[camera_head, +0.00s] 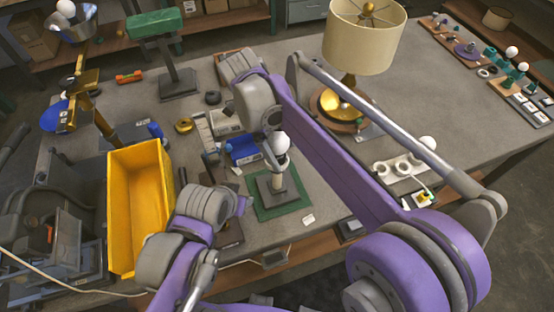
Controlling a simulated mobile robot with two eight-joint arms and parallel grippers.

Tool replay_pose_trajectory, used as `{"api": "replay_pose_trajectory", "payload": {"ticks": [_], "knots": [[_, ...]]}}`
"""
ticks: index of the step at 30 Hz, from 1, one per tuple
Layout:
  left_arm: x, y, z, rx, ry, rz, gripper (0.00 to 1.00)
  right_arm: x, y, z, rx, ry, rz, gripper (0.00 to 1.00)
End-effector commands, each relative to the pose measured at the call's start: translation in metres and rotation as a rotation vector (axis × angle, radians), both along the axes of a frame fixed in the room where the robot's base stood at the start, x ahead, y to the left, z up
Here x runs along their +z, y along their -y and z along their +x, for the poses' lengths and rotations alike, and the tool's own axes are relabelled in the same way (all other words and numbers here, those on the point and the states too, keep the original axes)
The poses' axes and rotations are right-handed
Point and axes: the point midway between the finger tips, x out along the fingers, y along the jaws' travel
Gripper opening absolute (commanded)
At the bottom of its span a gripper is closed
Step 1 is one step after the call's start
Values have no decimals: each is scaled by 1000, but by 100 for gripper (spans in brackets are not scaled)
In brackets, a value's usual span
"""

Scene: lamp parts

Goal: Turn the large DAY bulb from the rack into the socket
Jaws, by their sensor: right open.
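A white round bulb (281,142) stands upright at the top of a small stand (272,188) on a green mat (292,206). I cannot read any DAY marking on it, and its base is hidden. My right gripper (272,157) is open at the bulb, under the grey wrist; whether its fingers touch the glass cannot be made out. A white rack (392,168) with round holes lies to the right, with another white bulb (428,143) at its far end. My left arm is low in the picture, left of the mat, and its fingers are not clear.
A yellow bin (140,205) stands left of my left arm. A lamp with a cream shade (363,38) stands behind my right arm. A blue box (243,150) lies left of the stand. Small boards with parts (522,88) are at the far right.

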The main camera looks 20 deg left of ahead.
Motion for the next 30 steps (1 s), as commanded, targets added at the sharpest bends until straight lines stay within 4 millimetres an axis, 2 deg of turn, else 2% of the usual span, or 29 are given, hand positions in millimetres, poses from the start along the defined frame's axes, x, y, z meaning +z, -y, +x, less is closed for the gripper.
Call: {"api": "replay_pose_trajectory", "payload": {"ticks": [3, 9, 18, 21, 27, 30], "knots": [[0, 0, 0, 0, 0, 0, 50, 0, 0, 1, 143, 0, 1, 90], [-1, 0, 0, 0, 0, 0, 50, 0, 0, 2, 267, 0, 0, 90], [0, 0, 0, 0, 0, 0, 50, 0, -1, 8, 727, 1, 1, 90], [0, 0, 0, 0, 0, 0, 50, 0, -1, 9, 785, 1, 0, 90], [0, 0, 0, 0, 0, 0, 50, 0, -1, 9, 792, 0, 0, 90], [0, 0, 0, 0, 0, 0, 50, 0, -1, 9, 791, 0, 0, 72]]}}
